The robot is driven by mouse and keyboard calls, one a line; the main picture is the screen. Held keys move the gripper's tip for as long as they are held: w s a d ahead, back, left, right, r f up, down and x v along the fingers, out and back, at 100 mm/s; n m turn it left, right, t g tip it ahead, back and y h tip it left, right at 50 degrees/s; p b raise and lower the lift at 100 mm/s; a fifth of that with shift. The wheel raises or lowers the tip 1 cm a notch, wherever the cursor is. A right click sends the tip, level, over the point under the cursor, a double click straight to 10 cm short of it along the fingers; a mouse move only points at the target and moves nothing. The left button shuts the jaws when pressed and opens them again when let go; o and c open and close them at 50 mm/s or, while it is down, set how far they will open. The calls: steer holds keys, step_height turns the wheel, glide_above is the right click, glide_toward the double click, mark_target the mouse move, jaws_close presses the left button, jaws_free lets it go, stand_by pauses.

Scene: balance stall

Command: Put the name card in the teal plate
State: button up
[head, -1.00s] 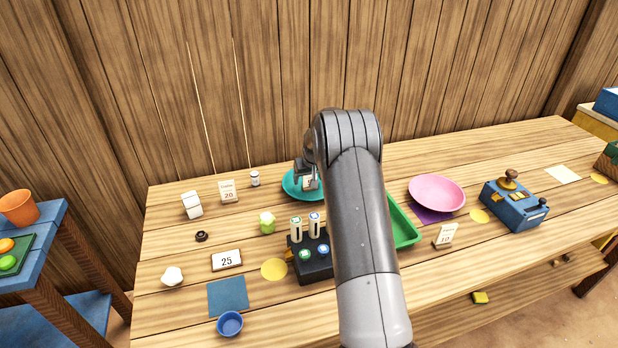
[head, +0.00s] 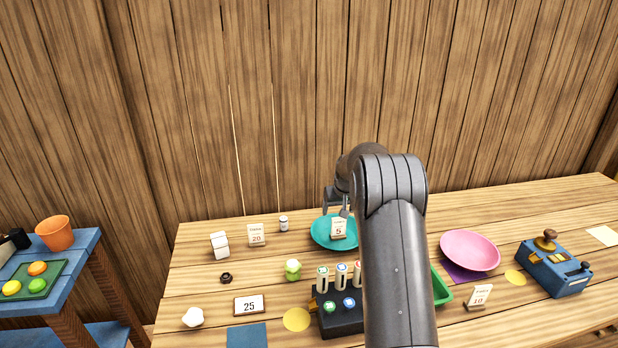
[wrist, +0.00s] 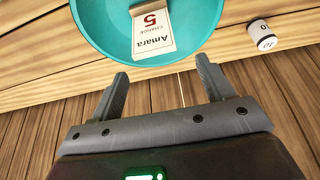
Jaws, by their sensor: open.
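A white name card (head: 338,229) reading "5" is in the teal plate (head: 317,233) at the back of the table. In the wrist view, the card (wrist: 154,32) reads "Amara CHANGE 5" and lies within the rim of the teal plate (wrist: 95,22). It seems to lean in the plate in the head view. My gripper (head: 337,198) is open and empty, just above and behind the card, not touching it. In the wrist view, both fingers of my gripper (wrist: 162,72) are spread with nothing between them.
A small white cylinder (head: 283,223) stands left of the plate; a "20" card (head: 257,236) is further left. A black block with several upright markers (head: 340,318) is in front. A pink plate (head: 470,250) and a "10" card (head: 479,297) are right.

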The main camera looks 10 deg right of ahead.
steer(key=s+a+r, duration=0.4)
steer(key=s+r, duration=0.6)
steer(key=s, duration=0.1)
steer(key=s+a+r, duration=0.4)
steer(key=s+r, duration=0.6)
steer(key=s, duration=0.2)
steer(key=s+a, duration=0.2)
steer(key=s, duration=1.1)
steer(key=s+a+f+t, duration=0.1)
steer(key=s, duration=1.3)
steer(key=shift+s+a, duration=0.15)
steer(key=shift+a, duration=0.2)
